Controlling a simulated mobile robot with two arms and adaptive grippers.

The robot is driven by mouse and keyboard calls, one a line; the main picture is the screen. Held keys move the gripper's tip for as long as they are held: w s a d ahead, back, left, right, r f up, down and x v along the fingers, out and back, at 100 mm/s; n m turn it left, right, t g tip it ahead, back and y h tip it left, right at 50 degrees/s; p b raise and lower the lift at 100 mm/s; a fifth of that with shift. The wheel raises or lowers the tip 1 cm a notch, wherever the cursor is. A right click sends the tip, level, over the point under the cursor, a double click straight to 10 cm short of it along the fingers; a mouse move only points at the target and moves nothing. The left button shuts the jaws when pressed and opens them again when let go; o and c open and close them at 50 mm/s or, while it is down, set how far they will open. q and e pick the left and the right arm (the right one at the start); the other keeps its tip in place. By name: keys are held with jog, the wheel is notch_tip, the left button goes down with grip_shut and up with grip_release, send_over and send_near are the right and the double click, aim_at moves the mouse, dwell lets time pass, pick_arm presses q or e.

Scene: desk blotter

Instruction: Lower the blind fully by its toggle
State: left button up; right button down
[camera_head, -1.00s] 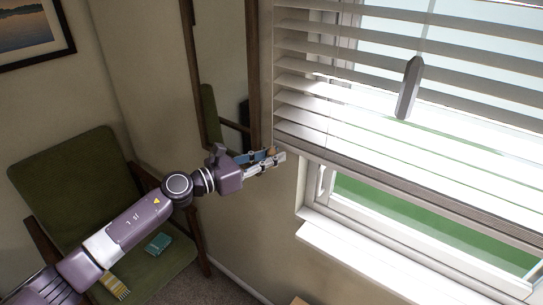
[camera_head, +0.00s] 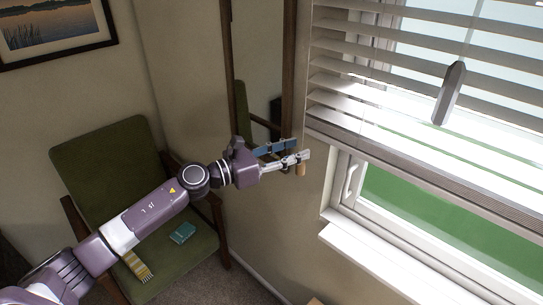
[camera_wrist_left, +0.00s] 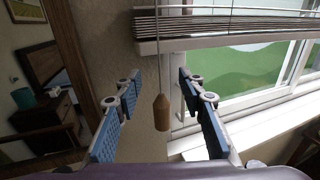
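The blind's toggle (camera_wrist_left: 162,113) is a small wooden tassel on a thin cord, hanging between the two spread fingers in the left wrist view. In the head view the toggle (camera_head: 300,169) hangs just below the left fingertips. My left gripper (camera_head: 299,150) is open, with blue pads facing each other; it also shows in the left wrist view (camera_wrist_left: 156,77). No finger visibly touches the toggle. The white slatted blind (camera_head: 335,108) covers the upper window, its bottom rail (camera_wrist_left: 190,42) above the sill. My right gripper is out of view.
A white sill (camera_head: 375,262) juts out below the window. A grey pointed pendant (camera_head: 449,93) hangs before the blind. A tall mirror (camera_head: 288,80) stands left of the toggle. A green chair (camera_head: 105,165) holding small items is under my left arm. The wall below the toggle is clear.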

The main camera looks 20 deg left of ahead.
pick_arm(q)
jog(key=v, duration=0.9)
jog(key=shift+r, duration=0.15)
